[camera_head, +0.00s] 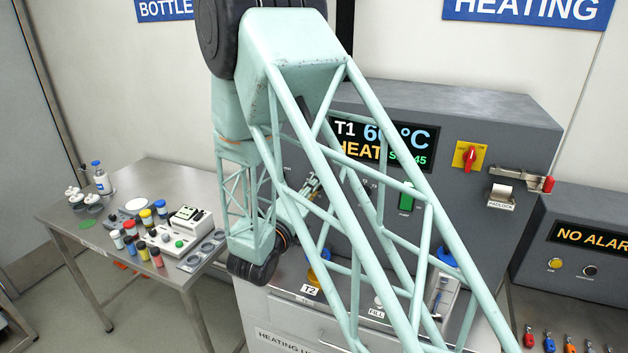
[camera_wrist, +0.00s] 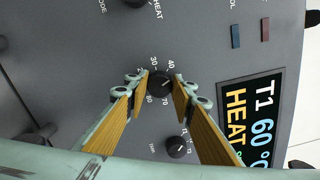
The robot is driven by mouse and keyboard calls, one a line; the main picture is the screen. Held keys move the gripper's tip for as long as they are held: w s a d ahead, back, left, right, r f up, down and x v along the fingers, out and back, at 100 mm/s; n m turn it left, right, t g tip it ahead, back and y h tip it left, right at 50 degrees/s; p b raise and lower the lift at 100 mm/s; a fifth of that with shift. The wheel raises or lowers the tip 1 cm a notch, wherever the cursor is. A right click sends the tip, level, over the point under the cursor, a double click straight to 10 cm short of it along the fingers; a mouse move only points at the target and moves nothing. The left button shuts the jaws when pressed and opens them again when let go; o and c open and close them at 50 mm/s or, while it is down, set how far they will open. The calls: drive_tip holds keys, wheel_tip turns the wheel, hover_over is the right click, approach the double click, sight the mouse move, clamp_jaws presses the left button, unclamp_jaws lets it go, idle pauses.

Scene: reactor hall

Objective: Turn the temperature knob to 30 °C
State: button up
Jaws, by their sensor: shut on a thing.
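The temperature knob (camera_wrist: 160,84) is black and round, on the grey panel, with a number scale around it including 30 and 40. Its light mark seems to point to the upper right, near 40. My gripper (camera_wrist: 160,86) has its two wood-coloured fingers on either side of the knob, shut on it. The display (camera_wrist: 250,120) reads T1 60 °C and HEAT. In the head view the display (camera_head: 409,132) also shows a set value ending in 45, partly hidden by my arm. The knob is hidden there.
Another black knob (camera_wrist: 178,147) sits close below the gripped one. A red switch on a yellow plate (camera_head: 469,156) and a red-tipped lever (camera_head: 546,184) are at the panel's right. A steel table (camera_head: 150,177) with bottles and jars stands left.

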drive_tip(key=shift+f+n+p, duration=0.2)
drive_tip(key=shift+n+p, duration=5.95)
drive_tip(key=shift+n, duration=0.45)
drive_tip(key=o, duration=0.8)
drive_tip(key=shift+o, duration=0.2)
drive_tip(key=shift+s, duration=0.1)
drive_tip(key=v, duration=1.1)
drive_tip(key=shift+s, duration=0.35)
